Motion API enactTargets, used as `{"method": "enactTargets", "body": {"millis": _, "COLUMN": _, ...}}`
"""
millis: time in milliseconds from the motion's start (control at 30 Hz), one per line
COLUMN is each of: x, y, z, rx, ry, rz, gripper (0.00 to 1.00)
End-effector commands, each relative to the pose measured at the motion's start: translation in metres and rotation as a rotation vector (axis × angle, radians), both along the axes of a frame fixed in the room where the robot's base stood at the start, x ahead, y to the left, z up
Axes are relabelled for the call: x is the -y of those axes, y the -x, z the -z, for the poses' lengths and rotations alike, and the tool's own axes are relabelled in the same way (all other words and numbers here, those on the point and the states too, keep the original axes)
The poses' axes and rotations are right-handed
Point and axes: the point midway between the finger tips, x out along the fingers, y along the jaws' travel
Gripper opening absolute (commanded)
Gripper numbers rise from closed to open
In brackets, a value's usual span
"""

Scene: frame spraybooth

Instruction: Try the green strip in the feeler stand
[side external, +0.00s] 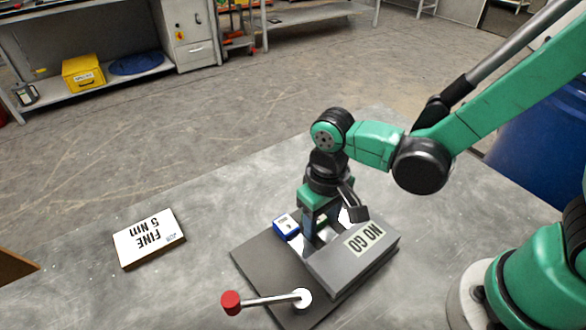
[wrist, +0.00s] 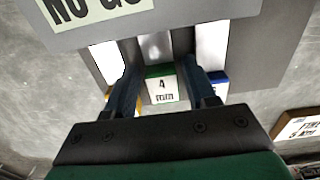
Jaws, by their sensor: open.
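The feeler stand (side external: 345,270) is a dark grey base with a raised grey block labelled NO GO (side external: 363,239); its block also shows in the wrist view (wrist: 190,10). My gripper (side external: 312,232) points down over the stand beside the label. In the wrist view my gripper (wrist: 158,65) is open, with a finger on each side of the green strip's end (wrist: 161,84). That end is green on top with a white face reading 4 mm. I cannot tell whether the fingers touch it.
A blue-marked piece (side external: 286,226) is close beside my gripper, partly behind the right finger in the wrist view. A lever with a red knob (side external: 231,302) sticks out at the stand's front. A white FINE 5 Nm box (side external: 149,239) lies left; bare table separates them.

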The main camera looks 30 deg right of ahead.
Motion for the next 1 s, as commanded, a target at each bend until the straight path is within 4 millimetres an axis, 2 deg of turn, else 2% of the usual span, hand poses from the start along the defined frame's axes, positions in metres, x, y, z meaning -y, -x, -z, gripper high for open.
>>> {"method": "enactTargets", "body": {"millis": 233, "x": 0.0001, "y": 0.0000, "z": 0.0008, "rx": 0.000, "ry": 0.000, "rz": 0.000, "gripper": 0.50}}
{"method": "enactTargets", "body": {"millis": 267, "x": 0.0001, "y": 0.0000, "z": 0.0008, "rx": 0.000, "ry": 0.000, "rz": 0.000, "gripper": 0.44}}
{"method": "enactTargets", "body": {"millis": 400, "x": 0.0001, "y": 0.0000, "z": 0.0007, "rx": 0.000, "ry": 0.000, "rz": 0.000, "gripper": 0.05}}
{"method": "enactTargets", "body": {"millis": 433, "x": 0.0001, "y": 0.0000, "z": 0.0007, "rx": 0.000, "ry": 0.000, "rz": 0.000, "gripper": 0.00}}
{"method": "enactTargets", "body": {"millis": 1000, "x": 0.0002, "y": 0.0000, "z": 0.0005, "rx": 0.000, "ry": 0.001, "rz": 0.000, "gripper": 0.00}}
